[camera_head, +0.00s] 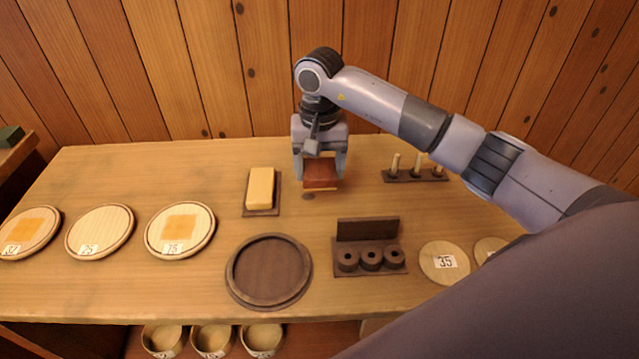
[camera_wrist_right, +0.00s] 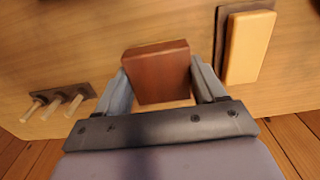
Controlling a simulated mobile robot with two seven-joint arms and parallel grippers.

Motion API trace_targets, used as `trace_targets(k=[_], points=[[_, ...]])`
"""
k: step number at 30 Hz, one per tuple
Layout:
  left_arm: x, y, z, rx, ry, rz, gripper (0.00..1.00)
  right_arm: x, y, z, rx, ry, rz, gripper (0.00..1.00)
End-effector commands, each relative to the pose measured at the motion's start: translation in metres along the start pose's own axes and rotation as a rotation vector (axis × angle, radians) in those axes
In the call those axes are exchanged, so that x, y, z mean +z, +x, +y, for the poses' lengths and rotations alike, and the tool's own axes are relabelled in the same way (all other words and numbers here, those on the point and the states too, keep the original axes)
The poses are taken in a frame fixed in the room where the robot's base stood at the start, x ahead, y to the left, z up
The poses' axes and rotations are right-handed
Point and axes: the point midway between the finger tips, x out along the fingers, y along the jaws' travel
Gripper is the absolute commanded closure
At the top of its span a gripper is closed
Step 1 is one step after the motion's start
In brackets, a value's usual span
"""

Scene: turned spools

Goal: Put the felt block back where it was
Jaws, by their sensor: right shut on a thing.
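A reddish-brown block (camera_head: 320,174), which looks like the felt block, is between the fingers of my right gripper (camera_head: 321,172). In the right wrist view, the block (camera_wrist_right: 158,72) sits between the two fingers of the right gripper (camera_wrist_right: 160,78), which is shut on it. The block is at the back middle of the table; whether its underside touches the table I cannot tell. A yellow block (camera_head: 260,187) lies on a dark brown base (camera_head: 262,212) to its left. My left gripper is not in view.
A peg rack (camera_head: 415,176) stands right of the held block. A dark round tray (camera_head: 269,270) and a rack with dark spools (camera_head: 370,258) are in front. Round numbered boards (camera_head: 100,231) lie at left, numbered discs (camera_head: 444,262) at right. Bare table lies between block and tray.

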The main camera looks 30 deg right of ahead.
Motion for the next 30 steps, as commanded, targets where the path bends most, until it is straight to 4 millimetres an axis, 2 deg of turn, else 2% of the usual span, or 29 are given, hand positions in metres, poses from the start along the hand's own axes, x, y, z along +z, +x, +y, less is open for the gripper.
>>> trace_targets(k=[7,14,26,27,28,30], points=[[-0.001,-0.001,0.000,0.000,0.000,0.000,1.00,0.000,0.018,-0.001,-0.001,0.001,-0.002,0.55],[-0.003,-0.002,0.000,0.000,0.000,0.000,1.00,0.000,0.051,-0.001,-0.001,0.000,-0.001,0.55],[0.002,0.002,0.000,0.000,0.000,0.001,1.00,-0.001,0.057,0.000,-0.001,0.000,0.002,0.55],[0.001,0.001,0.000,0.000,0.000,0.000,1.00,-0.001,0.055,0.000,-0.002,0.001,0.002,0.17],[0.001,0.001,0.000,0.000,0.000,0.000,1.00,-0.001,0.055,0.000,-0.002,0.001,0.002,0.08],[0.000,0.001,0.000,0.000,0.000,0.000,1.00,-0.001,0.055,0.000,-0.001,0.001,0.001,0.05]])
